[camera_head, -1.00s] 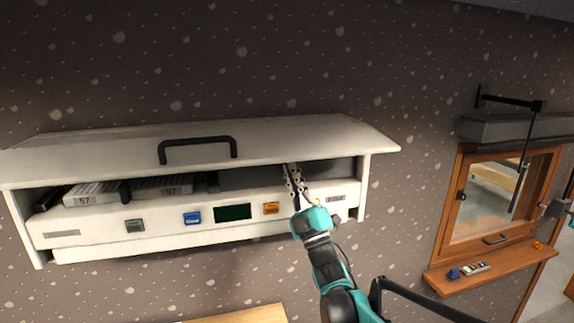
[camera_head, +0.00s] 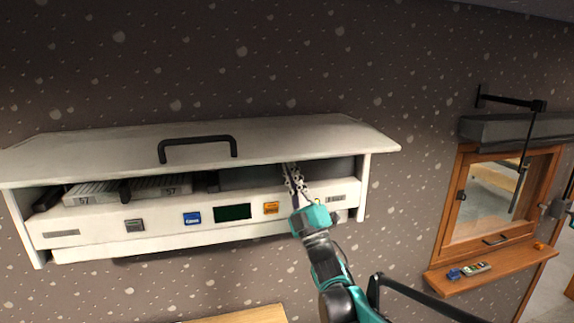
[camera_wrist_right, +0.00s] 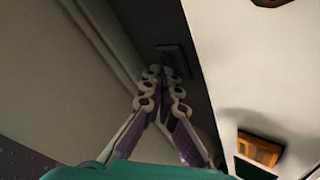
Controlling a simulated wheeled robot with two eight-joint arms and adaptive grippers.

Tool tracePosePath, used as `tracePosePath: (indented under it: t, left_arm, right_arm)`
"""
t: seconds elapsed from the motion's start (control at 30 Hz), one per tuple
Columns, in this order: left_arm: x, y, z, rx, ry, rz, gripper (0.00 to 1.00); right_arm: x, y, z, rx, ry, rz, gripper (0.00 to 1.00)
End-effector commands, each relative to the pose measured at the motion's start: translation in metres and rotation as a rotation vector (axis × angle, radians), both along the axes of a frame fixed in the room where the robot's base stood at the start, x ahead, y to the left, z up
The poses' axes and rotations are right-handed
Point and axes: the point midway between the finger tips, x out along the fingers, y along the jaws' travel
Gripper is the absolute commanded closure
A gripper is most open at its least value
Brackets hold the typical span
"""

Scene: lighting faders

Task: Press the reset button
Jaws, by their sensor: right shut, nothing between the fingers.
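My right gripper (camera_head: 288,167) reaches up into the open front of the white wall cabinet (camera_head: 110,246), its fingers together and empty, near the right end. In the right wrist view the fingertips (camera_wrist_right: 163,73) are close to a dark rectangular fitting (camera_wrist_right: 178,60) on a dark inner surface; whether they touch it I cannot tell. The cabinet's front strip carries a grey button (camera_head: 134,225), a blue button (camera_head: 192,218) and an orange button (camera_head: 271,208). Their labels are too small to read, so I cannot tell which is reset. The orange one also shows in the right wrist view (camera_wrist_right: 259,151).
A dark green screen (camera_head: 233,212) sits between the blue and orange buttons. The cabinet's raised lid has a black handle (camera_head: 197,140) and overhangs my fingers. Fader strips (camera_head: 95,191) lie inside at left. A wood-framed window (camera_head: 490,205) with a ledge is at right.

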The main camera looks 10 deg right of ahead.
Motion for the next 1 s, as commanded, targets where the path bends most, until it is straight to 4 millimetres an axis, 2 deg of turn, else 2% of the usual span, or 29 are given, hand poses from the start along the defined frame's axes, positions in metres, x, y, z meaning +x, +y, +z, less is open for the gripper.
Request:
tracePosePath:
  t: [1.0]
  left_arm:
    - [0.0,0.0,-0.0022,0.0,0.0,0.0,0.67]
  right_arm:
    - [0.0064,0.0001,-0.0001,0.0,0.0,0.0,1.0]
